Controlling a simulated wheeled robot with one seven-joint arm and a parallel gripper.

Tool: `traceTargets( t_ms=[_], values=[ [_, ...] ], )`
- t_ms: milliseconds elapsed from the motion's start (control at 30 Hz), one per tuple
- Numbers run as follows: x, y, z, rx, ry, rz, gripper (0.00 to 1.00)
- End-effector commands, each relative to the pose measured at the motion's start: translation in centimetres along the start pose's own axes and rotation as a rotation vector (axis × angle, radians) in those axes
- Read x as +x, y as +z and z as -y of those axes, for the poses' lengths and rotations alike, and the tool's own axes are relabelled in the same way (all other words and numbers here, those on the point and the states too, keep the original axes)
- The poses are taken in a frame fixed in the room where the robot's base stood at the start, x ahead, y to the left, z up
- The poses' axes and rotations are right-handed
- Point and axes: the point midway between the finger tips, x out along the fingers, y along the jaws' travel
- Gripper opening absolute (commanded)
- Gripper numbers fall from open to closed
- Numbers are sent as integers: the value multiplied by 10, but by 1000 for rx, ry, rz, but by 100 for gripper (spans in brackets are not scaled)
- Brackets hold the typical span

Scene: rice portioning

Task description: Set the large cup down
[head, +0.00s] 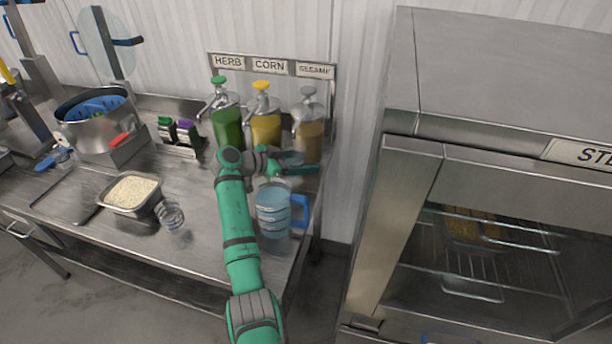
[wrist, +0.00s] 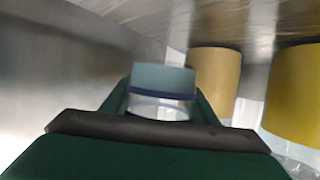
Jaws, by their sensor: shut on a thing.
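My gripper (head: 294,165) is at the right back part of the steel counter, in front of the sauce dispensers. It is shut on the large cup (head: 291,157), which is mostly hidden behind the fingers and the pitcher in the head view. In the wrist view the large cup (wrist: 162,80) sits between the fingers, with a grey-blue upper part, a dark blue band and a clear part below. I cannot tell whether its base touches the counter.
A measuring pitcher (head: 272,210) with a blue handle stands just in front of my gripper. The corn dispenser (head: 265,130) and sesame dispenser (head: 309,140) stand close behind. A small clear cup (head: 171,216) and a rice pan (head: 131,193) are left. A steamer (head: 410,230) is right.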

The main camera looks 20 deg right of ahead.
Motion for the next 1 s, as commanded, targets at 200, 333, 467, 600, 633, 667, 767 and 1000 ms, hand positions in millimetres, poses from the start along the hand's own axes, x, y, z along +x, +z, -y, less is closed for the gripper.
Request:
traceTargets(
  t_ms=[200,333,467,600,633,667,767,1000],
  values=[
    [4,7,-1,0,2,0,28],
    [10,22,0,-2,1,0,28],
    [16,40,0,-2,1,0,28],
    [23,47,-1,1,0,-1,28],
    [24,47,-2,2,0,-1,28],
    [24,47,-2,2,0,-1,28],
    [22,48,-1,1,-2,-1,28],
    [17,53,2,-3,-9,0,68]
  ],
)
